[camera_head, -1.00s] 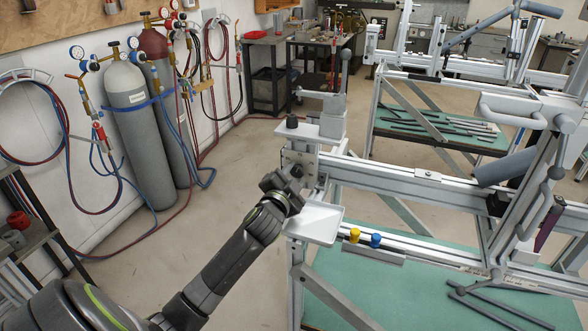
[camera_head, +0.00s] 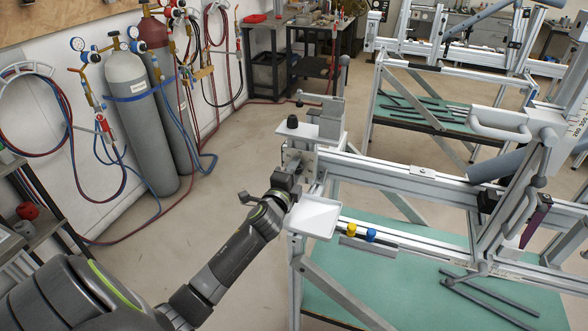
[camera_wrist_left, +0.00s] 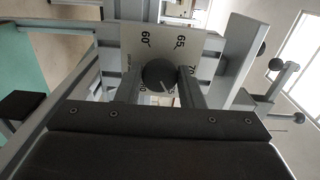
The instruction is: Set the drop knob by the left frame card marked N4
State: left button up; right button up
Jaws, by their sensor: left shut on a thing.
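My left gripper (camera_head: 290,177) is at the near left end of the jig's rail in the head view. In the left wrist view its two fingers are shut on a round dark drop knob (camera_wrist_left: 158,74) with a white pointer line. Behind the knob is a pale scale plate (camera_wrist_left: 134,60) marked with numbers, among them 60, 65 and 70; the lower ones are partly hidden by the fingers. In the head view the gripper hides the knob. I can make out no card marked N4. My right gripper is not in view.
A white tray (camera_head: 315,219) is fixed just right of my left gripper. A yellow knob (camera_head: 351,230) and a blue knob (camera_head: 371,235) sit on a rail beside it. Gas cylinders (camera_head: 129,120) stand by the left wall. Floor between them and the jig is clear.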

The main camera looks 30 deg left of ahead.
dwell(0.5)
pick_arm(q)
jog(key=o, duration=1)
jog(key=shift+c, duration=0.2)
jog(key=shift+s, duration=0.1)
jog(key=b+v, duration=0.2)
jog(key=v, duration=1.5)
jog(key=shift+d, duration=0.15)
